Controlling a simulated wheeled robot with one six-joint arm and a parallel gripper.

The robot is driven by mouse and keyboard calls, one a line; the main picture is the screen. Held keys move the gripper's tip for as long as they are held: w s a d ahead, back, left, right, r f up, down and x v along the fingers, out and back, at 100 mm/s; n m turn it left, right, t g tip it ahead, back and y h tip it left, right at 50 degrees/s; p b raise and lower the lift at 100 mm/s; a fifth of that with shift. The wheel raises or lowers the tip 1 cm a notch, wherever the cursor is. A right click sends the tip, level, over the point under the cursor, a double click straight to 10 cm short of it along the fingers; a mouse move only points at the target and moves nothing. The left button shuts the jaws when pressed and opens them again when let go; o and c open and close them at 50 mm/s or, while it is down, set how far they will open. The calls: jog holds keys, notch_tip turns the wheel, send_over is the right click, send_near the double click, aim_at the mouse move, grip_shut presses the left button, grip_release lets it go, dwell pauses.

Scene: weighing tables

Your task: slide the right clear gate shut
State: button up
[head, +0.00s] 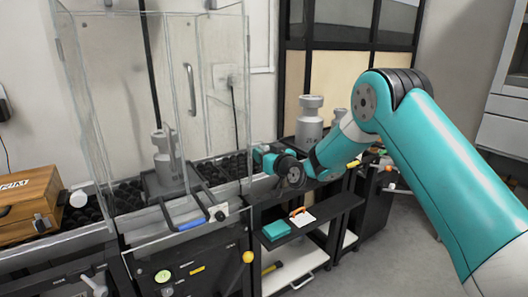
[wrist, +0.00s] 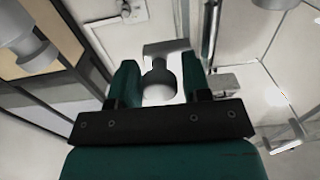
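The clear weighing enclosure (head: 108,95) stands at the left in the head view, with a grey weight (head: 166,155) inside. Its right clear side (head: 226,110) faces my arm. The gate's exact edges are hard to make out against the other clear panes. My gripper (head: 258,158) is just to the right of that side, partly hidden by my own wrist. In the wrist view its two teal fingers (wrist: 158,72) are apart. A pale round knob (wrist: 160,86) on a grey stem and block lies between them, with narrow gaps on both sides. I cannot tell contact in depth.
A grey weight (head: 310,122) stands on the right table beyond my wrist. A wooden box (head: 30,205) and a white knob (head: 79,199) are left of the enclosure. A lower shelf with a teal block (head: 276,230) lies below my gripper. Floor is clear at right.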

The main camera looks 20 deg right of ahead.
jog(key=shift+r, duration=0.2)
jog(key=b+v, duration=0.7)
jog(key=v, duration=1)
jog(key=shift+s, duration=0.25)
